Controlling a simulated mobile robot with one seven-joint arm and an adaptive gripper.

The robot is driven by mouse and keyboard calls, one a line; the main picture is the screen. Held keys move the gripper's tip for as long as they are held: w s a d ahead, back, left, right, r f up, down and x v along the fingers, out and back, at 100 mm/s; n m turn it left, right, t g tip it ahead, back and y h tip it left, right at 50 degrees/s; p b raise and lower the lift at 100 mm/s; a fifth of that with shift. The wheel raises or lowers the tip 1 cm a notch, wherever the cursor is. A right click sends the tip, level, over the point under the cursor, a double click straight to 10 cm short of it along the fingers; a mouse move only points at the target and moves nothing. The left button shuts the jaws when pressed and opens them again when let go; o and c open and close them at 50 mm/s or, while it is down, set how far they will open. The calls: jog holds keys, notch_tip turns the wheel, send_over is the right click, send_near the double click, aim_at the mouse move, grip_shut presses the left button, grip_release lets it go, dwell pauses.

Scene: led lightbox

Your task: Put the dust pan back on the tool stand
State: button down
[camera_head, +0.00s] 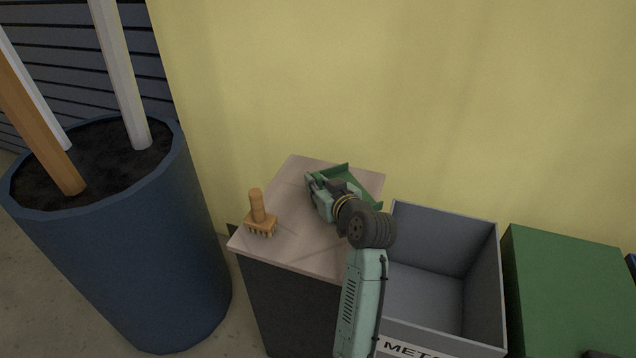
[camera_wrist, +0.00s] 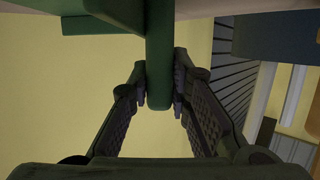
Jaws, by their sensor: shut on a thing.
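The green dust pan (camera_head: 347,176) is at the back right of a low cabinet with a pale top (camera_head: 290,252), probably the tool stand. My gripper (camera_head: 313,186) hides part of the pan. In the wrist view, my gripper (camera_wrist: 160,92) is shut on the green handle of the dust pan (camera_wrist: 159,60), with one finger on each side. The rest of the pan spreads across the top of that view, partly cut off. I cannot tell whether the pan touches the cabinet top.
An orange-brown brush (camera_head: 260,222) stands upright at the cabinet's left front. An open grey bin (camera_head: 425,257) adjoins on the right, then a green box (camera_head: 570,285). A large blue planter (camera_head: 125,265) stands at left. A yellow wall (camera_head: 400,90) rises behind.

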jog(key=c, duration=1.5)
grip_release()
jog(key=shift+r, duration=0.15)
jog(key=b+v, duration=0.1)
jog(key=v, duration=1.1)
jog(key=shift+s+b, duration=0.1)
jog(key=shift+b, duration=0.3)
